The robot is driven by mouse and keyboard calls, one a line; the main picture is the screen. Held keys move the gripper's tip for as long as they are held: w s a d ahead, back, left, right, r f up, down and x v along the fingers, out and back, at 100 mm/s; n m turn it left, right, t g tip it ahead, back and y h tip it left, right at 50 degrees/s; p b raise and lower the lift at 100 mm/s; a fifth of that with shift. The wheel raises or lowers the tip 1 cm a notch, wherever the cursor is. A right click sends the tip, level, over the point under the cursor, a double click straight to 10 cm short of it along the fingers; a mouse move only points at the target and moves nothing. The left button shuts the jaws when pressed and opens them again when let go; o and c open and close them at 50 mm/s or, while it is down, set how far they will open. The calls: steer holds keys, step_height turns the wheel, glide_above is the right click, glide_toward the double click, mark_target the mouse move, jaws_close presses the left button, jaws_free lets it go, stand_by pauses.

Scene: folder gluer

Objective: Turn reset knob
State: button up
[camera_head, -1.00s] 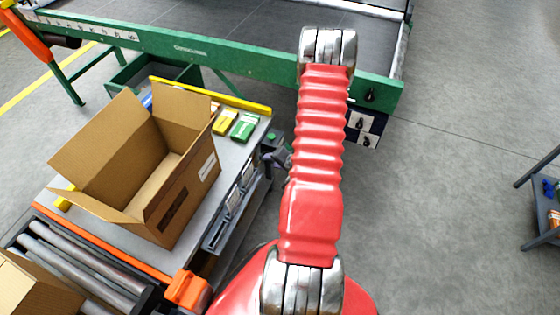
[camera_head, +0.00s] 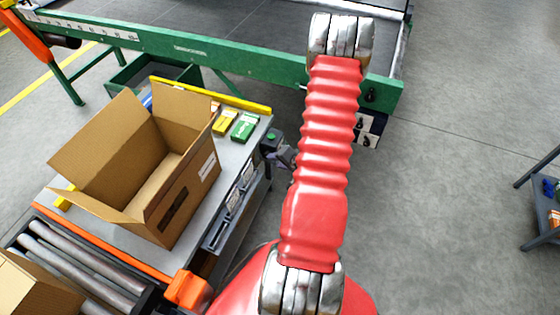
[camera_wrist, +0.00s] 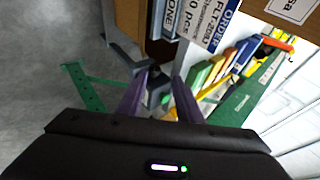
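Black knobs sit at the right end of the green machine frame: one on the green beam (camera_head: 370,95) and others on white plates of a dark panel (camera_head: 368,128) just below. My red arm partly covers this panel. No label is readable, so I cannot tell which is the reset knob.
An open cardboard box (camera_head: 175,195) stands on the grey table (camera_head: 232,160), with yellow and green cartons (camera_head: 244,127) behind it. A roller conveyor (camera_head: 75,265) is at lower left. A small shelf (camera_head: 545,215) stands at far right. The floor right of the machine is clear.

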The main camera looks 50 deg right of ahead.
steer(key=shift+v, duration=1.25)
steer(key=shift+w+a, duration=0.1)
steer(key=shift+w, duration=0.05)
steer(key=shift+r, duration=0.1)
steer(key=v, duration=1.3)
steer(key=shift+s+r, duration=0.2)
steer(key=shift+s, duration=0.1)
